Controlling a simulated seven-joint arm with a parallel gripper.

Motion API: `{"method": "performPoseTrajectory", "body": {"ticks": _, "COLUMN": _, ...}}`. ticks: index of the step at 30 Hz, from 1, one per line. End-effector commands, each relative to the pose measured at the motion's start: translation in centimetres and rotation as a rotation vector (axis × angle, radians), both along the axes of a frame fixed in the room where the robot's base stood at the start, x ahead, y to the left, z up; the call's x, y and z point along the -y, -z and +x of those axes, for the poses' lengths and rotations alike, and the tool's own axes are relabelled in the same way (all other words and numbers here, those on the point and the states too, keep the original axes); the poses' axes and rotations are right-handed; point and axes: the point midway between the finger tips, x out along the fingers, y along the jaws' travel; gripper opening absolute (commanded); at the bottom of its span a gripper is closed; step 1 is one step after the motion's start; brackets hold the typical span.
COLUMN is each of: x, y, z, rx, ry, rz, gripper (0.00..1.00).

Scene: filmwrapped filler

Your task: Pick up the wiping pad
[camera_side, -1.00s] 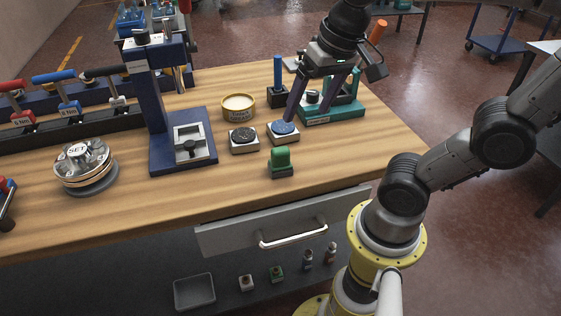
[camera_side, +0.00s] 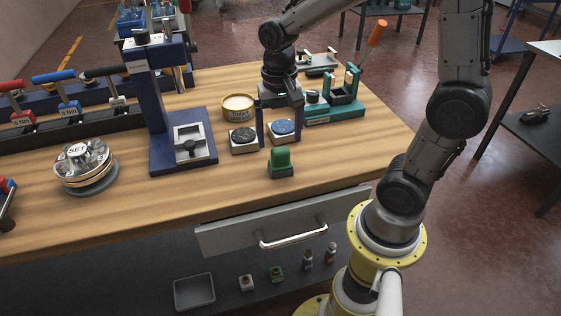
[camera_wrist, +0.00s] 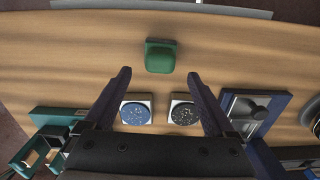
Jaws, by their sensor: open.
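A green block with a rounded top and dark base (camera_side: 281,160), which looks like the wiping pad, stands on the bench near its front edge. In the wrist view the green block (camera_wrist: 160,57) lies just beyond my fingertips, roughly centred between them. In the wrist view my gripper's fingers (camera_wrist: 159,75) are spread wide. Nothing hides the green block.
A blue-topped dish (camera_side: 283,127) and a black-topped dish (camera_side: 243,136) sit close behind the green block. A yellow tin (camera_side: 238,104) and a teal stand (camera_side: 333,115) are near my gripper. A blue press (camera_side: 158,150) stands left. Bench right of the green block is clear.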

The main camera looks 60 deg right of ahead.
Motion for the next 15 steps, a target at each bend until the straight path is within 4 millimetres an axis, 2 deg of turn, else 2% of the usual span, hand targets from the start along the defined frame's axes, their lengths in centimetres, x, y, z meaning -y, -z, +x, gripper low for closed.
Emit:
{"method": "performPoseTrajectory", "body": {"ticks": 7, "x": -0.2, "y": 1.8, "z": -0.2, "rx": -0.002, "ry": -0.001, "rz": 0.001, "gripper": 0.90}}
{"method": "performPoseTrajectory", "body": {"ticks": 15, "x": -0.5, "y": 5.4, "z": -0.5, "rx": -0.001, "ry": -0.001, "rz": 0.000, "gripper": 0.90}}
